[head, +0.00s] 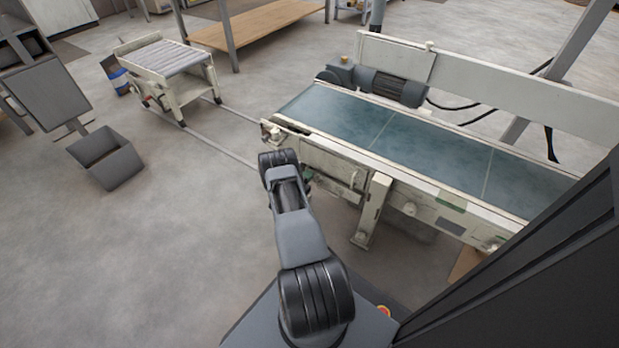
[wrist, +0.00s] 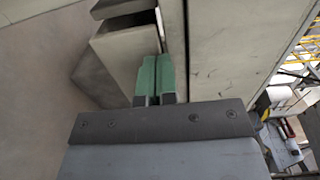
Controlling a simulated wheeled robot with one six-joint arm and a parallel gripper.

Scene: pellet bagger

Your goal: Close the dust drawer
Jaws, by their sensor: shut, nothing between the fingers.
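My gripper (wrist: 157,82) shows in the wrist view with its two green fingers together and nothing between them. A large pale panel (wrist: 232,45) of the machine stands close on the right of the fingers. I cannot tell whether the fingertips touch either one.
The conveyor (head: 425,150) with a blue-green belt runs to the right, with a support leg (head: 372,212) near my arm. A roller cart (head: 168,70) and a grey open bin (head: 105,160) stand on the left.

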